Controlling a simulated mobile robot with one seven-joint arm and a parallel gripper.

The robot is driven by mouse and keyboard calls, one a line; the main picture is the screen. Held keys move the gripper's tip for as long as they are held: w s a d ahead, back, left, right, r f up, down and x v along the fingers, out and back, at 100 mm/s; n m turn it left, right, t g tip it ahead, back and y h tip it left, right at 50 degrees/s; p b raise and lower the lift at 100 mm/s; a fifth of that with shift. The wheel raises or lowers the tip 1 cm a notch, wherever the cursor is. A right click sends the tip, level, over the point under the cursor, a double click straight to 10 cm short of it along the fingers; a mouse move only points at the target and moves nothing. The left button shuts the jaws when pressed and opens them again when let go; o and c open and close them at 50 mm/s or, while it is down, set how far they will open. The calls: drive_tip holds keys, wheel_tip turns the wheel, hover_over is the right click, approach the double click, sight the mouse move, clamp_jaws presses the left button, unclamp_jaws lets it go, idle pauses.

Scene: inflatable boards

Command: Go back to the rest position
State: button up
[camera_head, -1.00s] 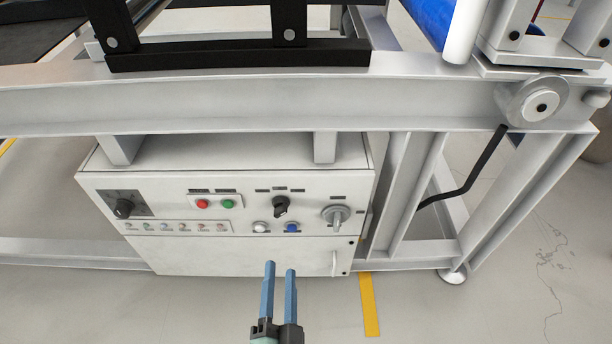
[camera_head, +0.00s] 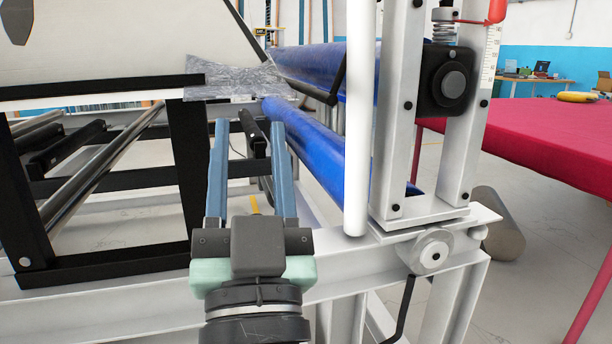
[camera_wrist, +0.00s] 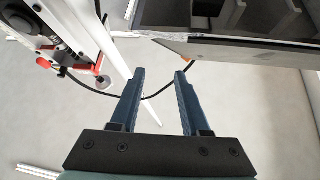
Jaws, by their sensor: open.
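My gripper (camera_head: 249,130) is open and empty in the head view, its two blue fingers pointing up and apart. It is in front of the machine's white frame (camera_head: 340,262) and left of a white vertical post (camera_head: 359,120). In the wrist view my gripper (camera_wrist: 158,75) also shows open, with nothing between the fingers. A thin black cable (camera_wrist: 112,97) shows behind the fingers there.
Blue rollers (camera_head: 325,150) lie behind the gripper. A black frame (camera_head: 188,165) and a silvery wrinkled sheet (camera_head: 237,80) are close to the left and above. A red table (camera_head: 555,140) with a yellow object (camera_head: 577,97) is at the right.

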drive_tip(key=s+d+r+t+h+p, duration=0.1)
drive_tip(key=s+d+r+h, duration=0.2)
drive_tip(key=r, duration=0.4)
drive_tip(key=s+d+r+t+h, duration=0.1)
drive_tip(key=s+d+r, duration=0.1)
drive_tip(key=s+r, duration=0.35)
wheel_tip(320, 180, up, 38)
drive_tip(key=w+p, duration=0.1)
drive_tip(key=p, duration=3.7)
drive_tip(key=shift+w+a, duration=0.15)
drive_tip(key=shift+r, duration=0.1)
